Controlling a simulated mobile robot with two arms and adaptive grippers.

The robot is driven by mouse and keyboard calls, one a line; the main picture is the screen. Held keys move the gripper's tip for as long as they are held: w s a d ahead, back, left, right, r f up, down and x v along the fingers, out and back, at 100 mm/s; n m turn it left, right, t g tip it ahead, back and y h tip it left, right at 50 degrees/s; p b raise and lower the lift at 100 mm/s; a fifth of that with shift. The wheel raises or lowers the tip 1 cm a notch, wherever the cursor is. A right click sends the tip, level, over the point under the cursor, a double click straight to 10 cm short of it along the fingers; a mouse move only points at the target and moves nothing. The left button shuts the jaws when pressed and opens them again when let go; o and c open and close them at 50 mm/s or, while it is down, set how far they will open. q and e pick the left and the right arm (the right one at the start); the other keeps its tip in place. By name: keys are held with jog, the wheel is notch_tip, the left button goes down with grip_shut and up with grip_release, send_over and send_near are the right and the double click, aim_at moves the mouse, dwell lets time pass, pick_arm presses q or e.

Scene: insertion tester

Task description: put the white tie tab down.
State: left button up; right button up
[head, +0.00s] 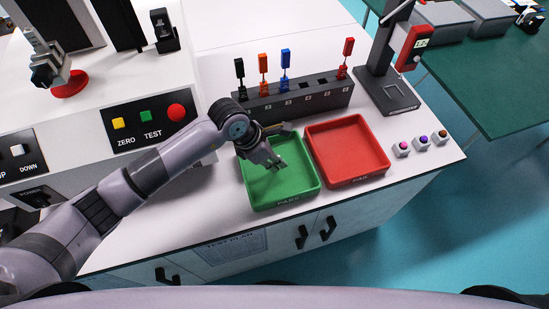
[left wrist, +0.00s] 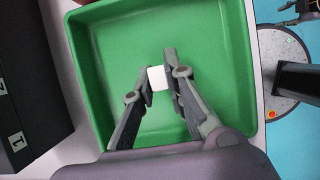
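The white tie tab (left wrist: 157,78) shows in the left wrist view as a small white block between my left fingertips. My left gripper (head: 273,163) is over the green tray (head: 286,200) marked PASS in the head view. In the left wrist view the left gripper's fingers (left wrist: 159,82) press against both sides of the tab, with the tray floor behind it. The gap between tab and tray floor cannot be judged. The tab is not clear in the head view. The green tray also shows in the left wrist view (left wrist: 215,28). My right gripper is not in view.
A red tray (head: 345,150) stands right beside the green one. Behind them is a dark numbered rack (head: 300,101) holding several coloured tabs. A dark stand (head: 388,88) and small cubes (head: 422,143) are at the right. The tester panel (head: 150,117) is at the left.

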pick_arm(q)
jog(key=o, duration=0.5)
jog(key=shift+c, duration=0.2)
jog(key=shift+r+p, duration=0.25)
jog(key=shift+p, duration=0.05)
jog(key=b+v, duration=0.2)
jog(key=v, duration=0.9)
jog(key=shift+a+r, duration=0.15)
jog(key=shift+r, duration=0.2)
jog(key=shift+s+f, duration=0.1)
jog(key=shift+s, duration=0.1)
